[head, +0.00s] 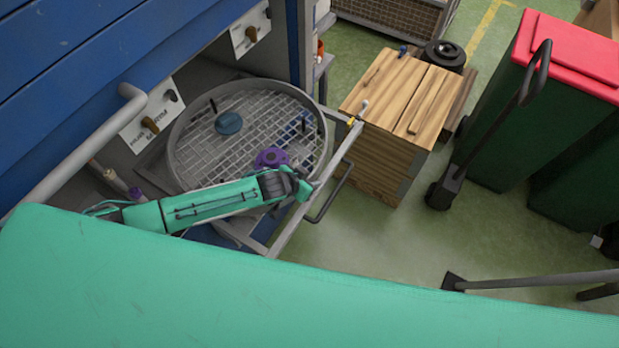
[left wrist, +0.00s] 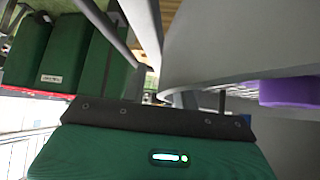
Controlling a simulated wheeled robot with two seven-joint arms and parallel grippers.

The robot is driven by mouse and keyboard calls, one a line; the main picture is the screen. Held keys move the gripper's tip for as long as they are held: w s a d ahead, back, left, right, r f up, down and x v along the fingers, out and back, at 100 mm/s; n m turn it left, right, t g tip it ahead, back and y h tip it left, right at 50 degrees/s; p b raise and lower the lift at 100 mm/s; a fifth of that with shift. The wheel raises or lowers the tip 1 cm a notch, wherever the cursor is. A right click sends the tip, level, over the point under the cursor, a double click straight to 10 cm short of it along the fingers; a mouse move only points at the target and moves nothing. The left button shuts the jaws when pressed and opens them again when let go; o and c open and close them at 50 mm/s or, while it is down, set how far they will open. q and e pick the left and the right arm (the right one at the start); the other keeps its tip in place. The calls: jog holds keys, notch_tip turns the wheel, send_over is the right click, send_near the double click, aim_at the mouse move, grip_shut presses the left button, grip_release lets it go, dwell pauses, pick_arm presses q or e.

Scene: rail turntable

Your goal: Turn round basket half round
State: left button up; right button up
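The round basket (head: 200,150) is a grey ring with a wire mesh floor. It sits in a metal frame beside the blue machine. A blue round part (head: 228,123) and a purple part (head: 271,158) lie in it, and short dark pegs stand up near its rim. My left gripper (head: 301,189) is at the basket's near right side, by the frame rail. In the left wrist view the basket's grey wall (left wrist: 215,50) is close, with the purple part (left wrist: 290,91) at the right. The fingertips are not clear, and I cannot tell whether they touch the basket. My right gripper is not in view.
A frame rail (head: 318,189) and a dark bar handle (head: 331,193) run along the right of the basket. A wooden crate (head: 385,145) stands beyond. Green bins with a red lid (head: 570,52) are at the right. Green floor (head: 395,240) is free between them.

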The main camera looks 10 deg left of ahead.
pick_arm(q)
jog(key=shift+w+f, duration=0.1)
jog(key=shift+f, duration=0.05)
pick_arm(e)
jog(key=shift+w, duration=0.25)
pick_arm(q)
grip_shut()
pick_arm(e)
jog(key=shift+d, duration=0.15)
pick_arm(q)
jog(key=shift+w+d, duration=0.1)
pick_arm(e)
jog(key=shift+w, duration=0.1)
